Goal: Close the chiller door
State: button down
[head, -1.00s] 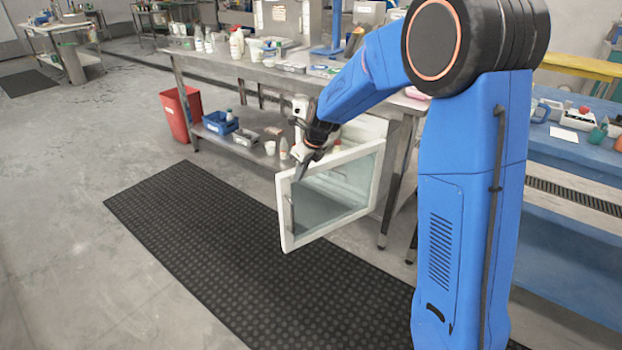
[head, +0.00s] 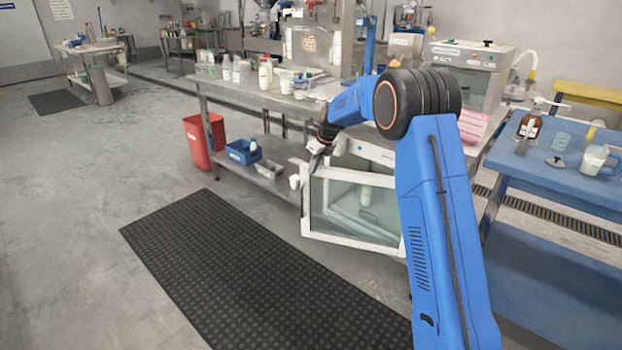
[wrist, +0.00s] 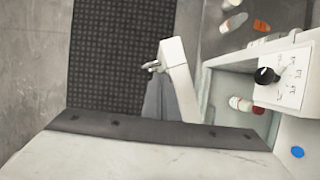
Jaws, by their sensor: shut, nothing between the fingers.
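The chiller door (head: 335,207), a white frame around a glass pane, stands partly open in the head view, swung less far out from the white chiller body (head: 372,151). My gripper (head: 314,168) is shut and empty at the door's upper left corner, at its free edge. It seems to touch the frame, but the exact contact is hard to tell. In the wrist view the door's top edge (wrist: 178,75) runs beside the open chiller (wrist: 222,85), with a handle (wrist: 152,66) on its outer face. A bottle (wrist: 240,103) shows inside.
The chiller stands under a steel table (head: 250,95) crowded with bottles. A blue bin (head: 243,151) sits on the lower shelf, and a red bin (head: 204,140) stands left of it. A black floor mat (head: 230,260) before the chiller is clear. A blue bench (head: 560,165) is at right.

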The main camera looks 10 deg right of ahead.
jog(key=w+d+m, duration=0.1)
jog(key=w+d, duration=0.2)
jog(key=w, duration=0.3)
jog(key=shift+m+h, duration=0.3)
jog(key=shift+d, duration=0.1)
